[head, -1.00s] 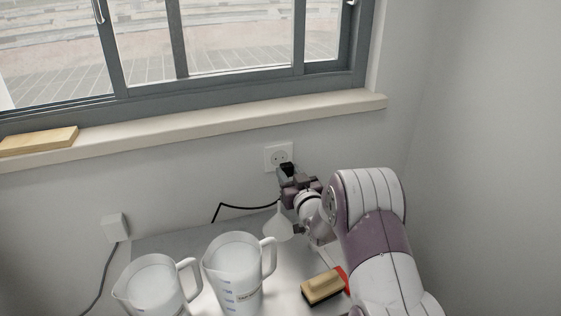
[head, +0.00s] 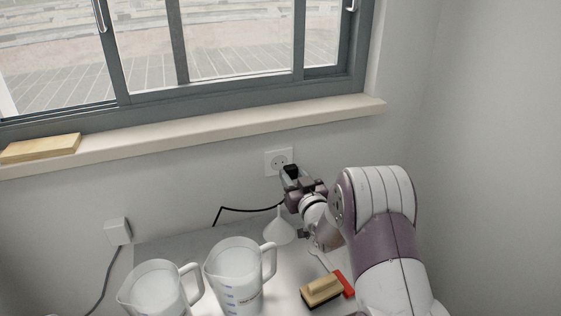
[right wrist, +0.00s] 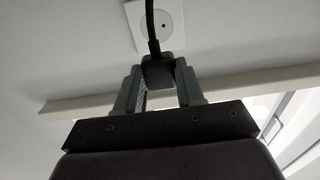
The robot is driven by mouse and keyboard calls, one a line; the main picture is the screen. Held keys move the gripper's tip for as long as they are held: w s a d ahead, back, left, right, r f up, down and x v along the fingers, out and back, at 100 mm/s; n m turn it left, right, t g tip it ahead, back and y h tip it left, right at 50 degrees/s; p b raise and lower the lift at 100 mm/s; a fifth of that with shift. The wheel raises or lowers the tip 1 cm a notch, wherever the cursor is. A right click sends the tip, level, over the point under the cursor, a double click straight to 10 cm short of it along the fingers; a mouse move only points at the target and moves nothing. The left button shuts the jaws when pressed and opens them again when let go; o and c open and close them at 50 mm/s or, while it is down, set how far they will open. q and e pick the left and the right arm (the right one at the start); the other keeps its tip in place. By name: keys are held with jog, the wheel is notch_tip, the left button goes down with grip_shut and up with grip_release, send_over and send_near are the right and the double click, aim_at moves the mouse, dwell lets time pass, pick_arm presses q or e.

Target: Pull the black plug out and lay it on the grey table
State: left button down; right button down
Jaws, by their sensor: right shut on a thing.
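My right gripper (head: 290,174) is shut on the black plug (head: 291,169) in front of the wall, just below the white socket (head: 278,161). In the right wrist view the plug (right wrist: 158,71) sits between the two fingers of the gripper (right wrist: 160,78), with its black cord running up past the socket (right wrist: 157,24). The socket's round face shows uncovered, so the plug looks apart from it. In the head view the black cord (head: 245,209) hangs to the left over the grey table (head: 180,243). My left gripper is not in view.
Two measuring jugs (head: 233,272) (head: 158,293) stand at the table's front left. A white funnel (head: 279,231) stands below my right gripper. A brush (head: 321,290) and a red-handled thing (head: 344,283) lie to the right. The table's back left is clear.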

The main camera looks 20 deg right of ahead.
jog(key=shift+s+r+p, duration=0.4)
jog(key=shift+r+p, duration=0.1)
jog(key=shift+r, duration=0.2)
jog(key=shift+s+r+p, duration=0.4)
jog(key=shift+r+p, duration=0.05)
jog(key=shift+r, duration=0.3)
jog(key=shift+s+r+p, duration=0.4)
jog(key=shift+r+p, duration=0.1)
jog(key=shift+r, duration=0.2)
jog(key=g+p, duration=0.1)
jog(key=p, duration=0.3)
jog(key=g+p, duration=0.1)
jog(key=p, duration=0.2)
jog(key=shift+a+r+g+p, duration=0.1)
jog(key=shift+r+g+p, duration=0.25)
jog(key=shift+r+g, duration=0.05)
jog(key=shift+r, duration=0.1)
